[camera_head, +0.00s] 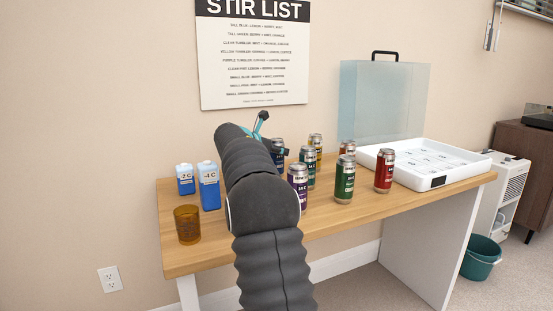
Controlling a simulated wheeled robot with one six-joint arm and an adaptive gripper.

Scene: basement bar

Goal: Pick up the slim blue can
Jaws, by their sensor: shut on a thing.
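A dark blue can (279,156) shows only in part, just right of my arm's end; the arm hides the rest, so its full shape and whether it touches the table cannot be told. My gripper (271,143) is at this can over the back of the wooden table and is shut on it. My arm covers most of the gripper; a teal and black piece sticks up above it.
Close right on the table (410,203) stand a purple can (298,188), green cans (344,182) and a red can (384,173). Two blue-white cartons (209,188) and an amber tumbler (187,226) stand left. A white tray (452,176) with a raised clear lid (380,100) sits right.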

